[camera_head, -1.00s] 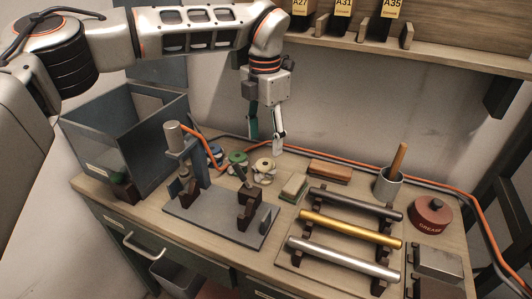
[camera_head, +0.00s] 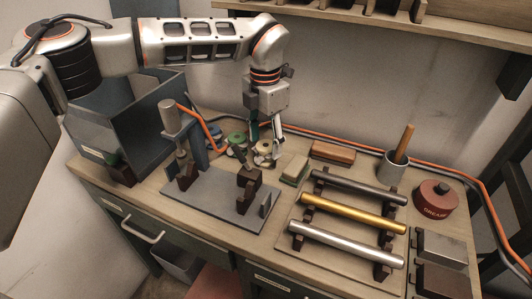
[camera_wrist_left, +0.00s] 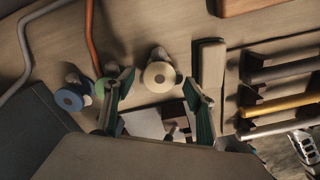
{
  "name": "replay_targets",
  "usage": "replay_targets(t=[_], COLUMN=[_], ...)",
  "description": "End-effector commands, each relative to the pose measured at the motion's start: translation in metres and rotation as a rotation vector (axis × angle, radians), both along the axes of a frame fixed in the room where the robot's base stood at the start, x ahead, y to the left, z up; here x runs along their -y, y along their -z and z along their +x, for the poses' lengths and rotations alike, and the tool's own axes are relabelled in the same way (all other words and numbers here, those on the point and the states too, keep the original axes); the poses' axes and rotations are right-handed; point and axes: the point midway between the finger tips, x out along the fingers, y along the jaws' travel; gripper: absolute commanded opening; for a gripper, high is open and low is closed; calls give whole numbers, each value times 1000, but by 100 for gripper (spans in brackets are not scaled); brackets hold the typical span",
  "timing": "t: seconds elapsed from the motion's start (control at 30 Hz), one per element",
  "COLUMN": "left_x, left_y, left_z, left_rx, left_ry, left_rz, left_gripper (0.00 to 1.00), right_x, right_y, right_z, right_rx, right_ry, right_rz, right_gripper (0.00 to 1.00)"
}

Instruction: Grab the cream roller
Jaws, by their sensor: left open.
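The cream roller (camera_head: 262,148) is a small cream roll lying on the bench behind the grey fixture plate. In the left wrist view the cream roller (camera_wrist_left: 159,76) shows its round face and dark centre hole. My left gripper (camera_head: 265,147) points down over it with its fingers apart. In the wrist view the open left gripper (camera_wrist_left: 160,80) has one finger on each side of the roller, with nothing held. I cannot tell how far the fingertips are above the bench. The right gripper is not in view.
A green roll (camera_head: 237,138) and a blue roll (camera_wrist_left: 69,98) lie to the left. A grey fixture (camera_head: 215,203) stands in front. Silver, gold and dark bars (camera_head: 350,213) rest on a rack at right. A green-and-cream block (camera_head: 295,170) lies close to the right.

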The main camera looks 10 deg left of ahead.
Motion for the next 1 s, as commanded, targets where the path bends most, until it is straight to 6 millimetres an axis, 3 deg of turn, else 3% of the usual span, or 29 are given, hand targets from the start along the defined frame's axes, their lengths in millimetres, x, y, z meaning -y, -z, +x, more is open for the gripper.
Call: replay_targets(t=[0.03, 0.2, 0.47, 0.63, 1.0], left_x=[-1, -1, -1, -1, -1], left_y=[13, 35, 37, 37, 35], left_z=[-1, -1, -1, -1, -1], left_rx=[-6, -6, -1, -1, -2], left_ry=[1, 1, 1, 1, 1], left_rz=[0, 1, 0, 0, 1], left_gripper=[55, 55, 55, 11, 12], right_x=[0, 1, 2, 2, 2], right_y=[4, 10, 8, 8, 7], right_z=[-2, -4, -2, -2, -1], right_rx=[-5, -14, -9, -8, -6], right_ry=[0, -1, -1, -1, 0], right_rz=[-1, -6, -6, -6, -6], right_gripper=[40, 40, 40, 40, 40])
